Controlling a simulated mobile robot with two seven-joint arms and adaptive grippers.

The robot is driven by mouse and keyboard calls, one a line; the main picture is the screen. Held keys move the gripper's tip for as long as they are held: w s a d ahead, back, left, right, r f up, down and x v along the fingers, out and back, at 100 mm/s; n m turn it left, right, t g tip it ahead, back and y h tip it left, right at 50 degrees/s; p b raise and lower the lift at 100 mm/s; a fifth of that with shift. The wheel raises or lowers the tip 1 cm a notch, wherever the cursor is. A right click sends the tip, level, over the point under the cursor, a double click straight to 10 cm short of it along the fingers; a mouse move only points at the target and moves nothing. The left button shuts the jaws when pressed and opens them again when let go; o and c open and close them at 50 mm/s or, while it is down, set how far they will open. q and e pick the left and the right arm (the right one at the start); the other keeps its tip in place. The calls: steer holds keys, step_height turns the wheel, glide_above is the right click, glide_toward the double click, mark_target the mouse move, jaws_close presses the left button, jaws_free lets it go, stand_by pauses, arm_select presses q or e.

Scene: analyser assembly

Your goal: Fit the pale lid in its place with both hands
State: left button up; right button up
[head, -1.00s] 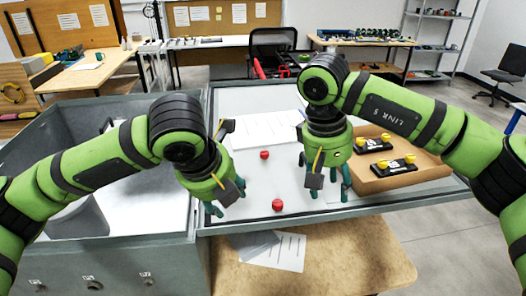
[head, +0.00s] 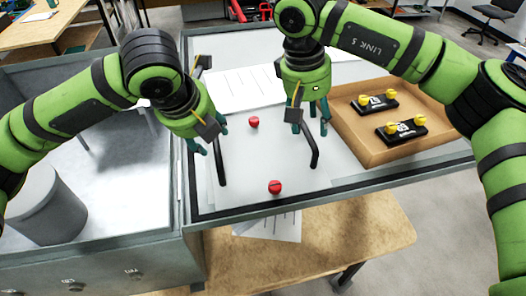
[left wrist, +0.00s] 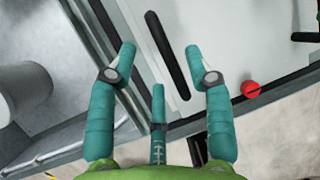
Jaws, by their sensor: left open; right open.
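The pale lid (head: 262,155) is a flat plate lying on the grey analyser top, with two upright black handles. I cannot tell whether it sits flush. My open left gripper (head: 211,137) is above and behind the left handle (head: 220,165), holding nothing. In the left wrist view that handle (left wrist: 168,55) shows between the open fingertips (left wrist: 160,52), apparently below them. My open right gripper (head: 311,117) is above and beside the right handle (head: 315,150), empty. Red knobs stand near the back (head: 254,121) and front (head: 275,187) of the lid.
A brown tray (head: 369,157) with two black blocks bearing yellow knobs lies to the right. An open grey bay with a grey cylinder (head: 42,205) is at left. White papers lie behind the lid. A wooden table (head: 350,225) stands in front.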

mark_target(214, 142)
arm_select(q)
steer(key=x, duration=0.5)
steer(key=shift+w+f, duration=0.2)
steer(key=shift+f, duration=0.15)
arm_select(e)
steer(key=f, duration=0.2)
steer(key=d+f, duration=0.1)
steer(key=f, duration=0.2)
steer(key=shift+w+f, duration=0.15)
steer(key=shift+f, duration=0.15)
arm_select(q)
jaws_close()
arm_select(e)
jaws_close()
arm_select(q)
steer(key=shift+r, duration=0.1)
arm_select(e)
steer(key=shift+r, duration=0.1)
